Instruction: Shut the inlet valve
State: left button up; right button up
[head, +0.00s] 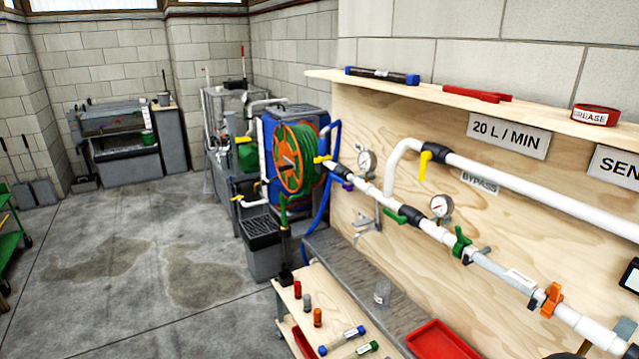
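A white pipe line runs along a plywood board on the right. At its far left end, near the hose reel, is a valve with a yellow handle (322,160). A bypass pipe above it carries another valve with a yellow handle (423,168), hanging down across the pipe. Further along the lower line are a green valve handle (396,217), a green clamp-like fitting (461,242) and an orange one (551,299). No label reading inlet is legible, so I cannot tell for certain which valve it is. Neither gripper is in view.
Two gauges (366,162) sit on the lower line. A green hose reel (294,158) stands beyond its left end. A low wooden bench (300,325) with small parts and a red tray (440,341) stand below. Open concrete floor (130,270) lies left.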

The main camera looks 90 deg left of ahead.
aim_at(333, 174)
jog(key=k+j+u, duration=0.1)
jog(key=j+u, duration=0.15)
jog(key=u, duration=0.15)
jog(key=j+u, duration=0.25)
jog(key=u, duration=0.15)
jog(key=k+j+u, duration=0.1)
jog(key=j+u, duration=0.2)
jog(key=u, duration=0.15)
jog(key=j+u, duration=0.25)
jog(key=u, duration=0.15)
jog(key=i+j, duration=0.1)
jog(key=j, duration=0.25)
jog(key=j+u, duration=0.1)
jog(key=j, duration=0.3)
jog(key=i+j, duration=0.15)
jog(key=j, duration=0.2)
jog(key=i+j+u, duration=0.15)
jog(key=j, duration=0.6)
jog(key=i+j, duration=0.1)
